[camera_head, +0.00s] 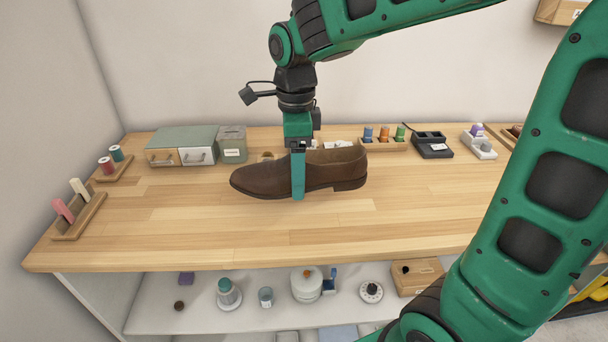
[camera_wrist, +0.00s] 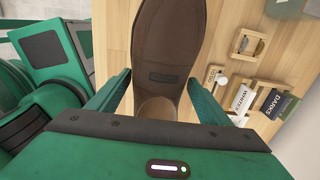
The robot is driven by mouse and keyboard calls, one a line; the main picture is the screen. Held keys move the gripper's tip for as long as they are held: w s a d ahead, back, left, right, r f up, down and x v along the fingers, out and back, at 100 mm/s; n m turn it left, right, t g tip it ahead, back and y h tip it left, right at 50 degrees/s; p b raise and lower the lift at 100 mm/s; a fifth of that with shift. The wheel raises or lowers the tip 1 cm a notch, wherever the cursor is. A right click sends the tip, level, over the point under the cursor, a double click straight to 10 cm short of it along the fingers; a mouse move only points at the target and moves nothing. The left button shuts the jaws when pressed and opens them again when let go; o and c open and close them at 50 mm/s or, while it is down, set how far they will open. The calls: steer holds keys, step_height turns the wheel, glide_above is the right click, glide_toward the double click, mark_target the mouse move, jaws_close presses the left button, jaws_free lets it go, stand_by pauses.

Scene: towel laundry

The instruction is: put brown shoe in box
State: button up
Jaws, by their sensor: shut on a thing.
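The brown shoe (camera_head: 335,168) is in the middle of the wooden table in the head view, its toe to the left and heel to the right. My gripper (camera_head: 298,190) comes straight down over it and is shut across its middle, with one finger on the near side. Whether the shoe touches the table is not clear. I see no open box that is clearly the task's box.
The table (camera_head: 190,225) is clear in front. At the back stand a small drawer unit (camera_head: 182,145), a grey-green tin (camera_head: 233,145), a spool rack (camera_head: 385,145) and a black device (camera_head: 431,145). Racks (camera_head: 80,215) are at left. A shelf below holds jars and a wooden box (camera_head: 417,277).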

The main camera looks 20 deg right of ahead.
steer(key=s+a+r, duration=0.4)
steer(key=a, duration=0.2)
steer(key=shift+s+r, duration=0.15)
steer(key=shift+r, duration=0.05)
